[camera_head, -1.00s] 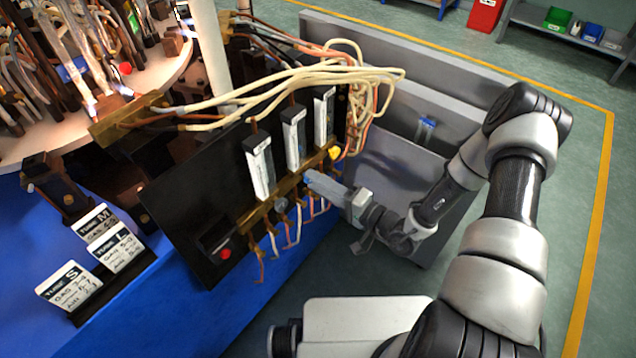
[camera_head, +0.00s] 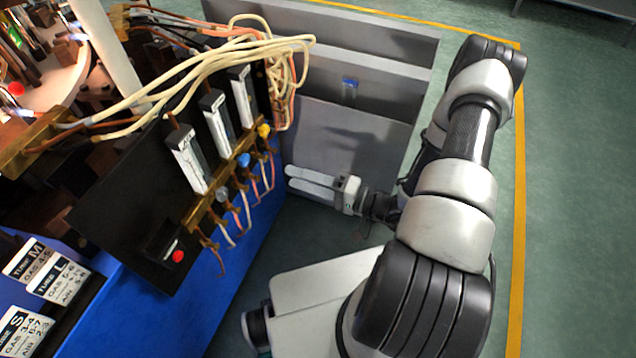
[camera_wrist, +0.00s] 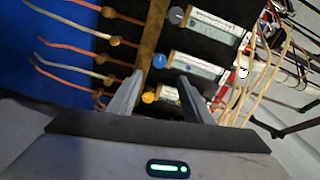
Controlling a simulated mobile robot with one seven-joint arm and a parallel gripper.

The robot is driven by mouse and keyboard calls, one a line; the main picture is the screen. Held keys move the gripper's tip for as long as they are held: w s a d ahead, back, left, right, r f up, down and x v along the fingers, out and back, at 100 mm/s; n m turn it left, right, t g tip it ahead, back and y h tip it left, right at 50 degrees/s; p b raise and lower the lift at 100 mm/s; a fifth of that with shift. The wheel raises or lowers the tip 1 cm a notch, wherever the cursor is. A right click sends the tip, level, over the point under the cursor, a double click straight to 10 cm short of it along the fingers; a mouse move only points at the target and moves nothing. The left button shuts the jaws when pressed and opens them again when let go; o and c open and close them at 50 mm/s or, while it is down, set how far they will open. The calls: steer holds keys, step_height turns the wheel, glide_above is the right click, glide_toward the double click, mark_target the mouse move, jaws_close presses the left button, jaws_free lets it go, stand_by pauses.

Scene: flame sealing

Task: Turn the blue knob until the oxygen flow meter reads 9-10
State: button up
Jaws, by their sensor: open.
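The blue knob (camera_head: 243,160) is on the brass bar of the black panel, between a grey knob (camera_head: 222,194) and a yellow knob (camera_head: 264,131). It also shows in the wrist view (camera_wrist: 159,62). A white-faced flow meter (camera_head: 217,120) stands in the middle of three, in line with the blue knob; it also shows in the wrist view (camera_wrist: 192,66). Its reading is too small to tell. My gripper (camera_head: 287,178) is open and empty, right of the panel and apart from the knob. In the wrist view, the blue knob appears between and just beyond the fingertips (camera_wrist: 161,77).
Orange and white hoses (camera_head: 237,219) hang below the brass bar. Cream cables (camera_head: 215,60) loop over the panel top. A red button (camera_head: 177,257) is at the panel's lower end. Grey metal panels (camera_head: 350,130) stand behind my gripper. Label cards (camera_head: 62,280) stand at left.

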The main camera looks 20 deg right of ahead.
steer(key=v, duration=0.5)
stand_by(0.4)
